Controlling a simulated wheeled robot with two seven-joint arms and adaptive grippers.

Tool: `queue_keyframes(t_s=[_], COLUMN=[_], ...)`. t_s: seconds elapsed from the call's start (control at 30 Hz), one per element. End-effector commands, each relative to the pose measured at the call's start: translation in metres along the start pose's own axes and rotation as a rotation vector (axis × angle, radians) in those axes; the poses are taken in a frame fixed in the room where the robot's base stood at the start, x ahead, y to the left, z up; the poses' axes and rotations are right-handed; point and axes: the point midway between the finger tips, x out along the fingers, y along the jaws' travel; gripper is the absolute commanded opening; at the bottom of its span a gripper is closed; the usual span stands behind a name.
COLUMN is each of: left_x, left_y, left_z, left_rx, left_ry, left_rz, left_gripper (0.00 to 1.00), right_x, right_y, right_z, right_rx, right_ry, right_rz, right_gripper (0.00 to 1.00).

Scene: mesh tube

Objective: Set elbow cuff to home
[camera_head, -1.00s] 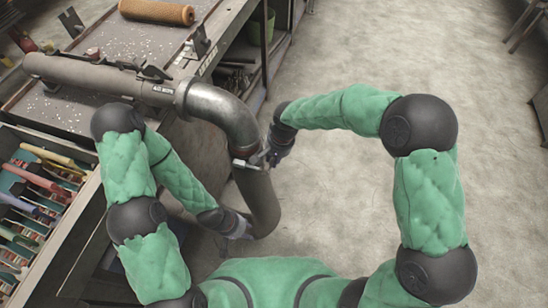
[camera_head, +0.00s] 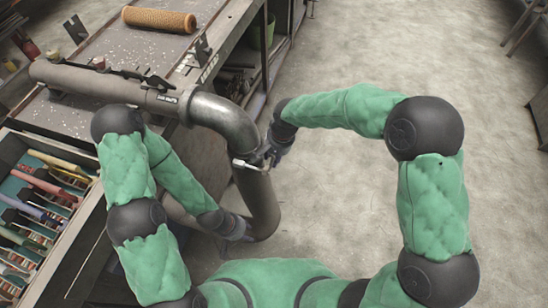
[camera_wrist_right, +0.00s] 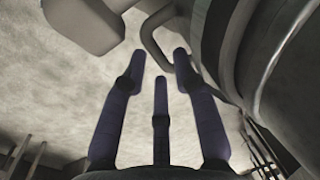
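A grey metal elbow pipe (camera_head: 222,117) bends from the long horizontal tube down into a standing lower tube (camera_head: 258,205). A thin cuff (camera_head: 240,161) rings the joint below the elbow, with a pale lever (camera_head: 256,167) sticking out to the right. My right gripper (camera_head: 272,155) is beside the cuff and lever. In the right wrist view its three dark fingers (camera_wrist_right: 160,65) are spread, with a bent rod (camera_wrist_right: 148,38) just past the tips; contact is unclear. My left gripper (camera_head: 240,232) is at the lower tube's left side, its fingers too small to read.
The long tube (camera_head: 95,83) lies along the workbench (camera_head: 60,118) at left. A tan perforated roll (camera_head: 160,18) rests at its far end. An open drawer of tools (camera_head: 45,190) is at lower left. The floor (camera_head: 340,60) right of the pipe is clear.

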Motion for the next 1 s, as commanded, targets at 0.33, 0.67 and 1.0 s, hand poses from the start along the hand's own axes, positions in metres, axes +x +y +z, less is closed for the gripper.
queue_keyframes(t_s=[0.33, 0.67, 1.0], left_x=[0.0, 0.0, 0.0], left_y=[0.0, 0.0, 0.0], left_z=[0.0, 0.0, 0.0], left_rx=[0.0, 0.0, 0.0], left_ry=[0.0, 0.0, 0.0], left_rz=[0.0, 0.0, 0.0], left_gripper=[0.4, 0.4, 0.4], right_x=[-0.003, -0.061, -0.11], right_y=[0.001, 0.001, 0.001], right_z=[0.002, 0.002, 0.002], right_rx=[-0.001, -0.002, -0.002], right_ry=[-0.005, -0.002, -0.004], right_rz=[0.004, 0.002, 0.003], right_gripper=[0.3, 0.3, 0.3])
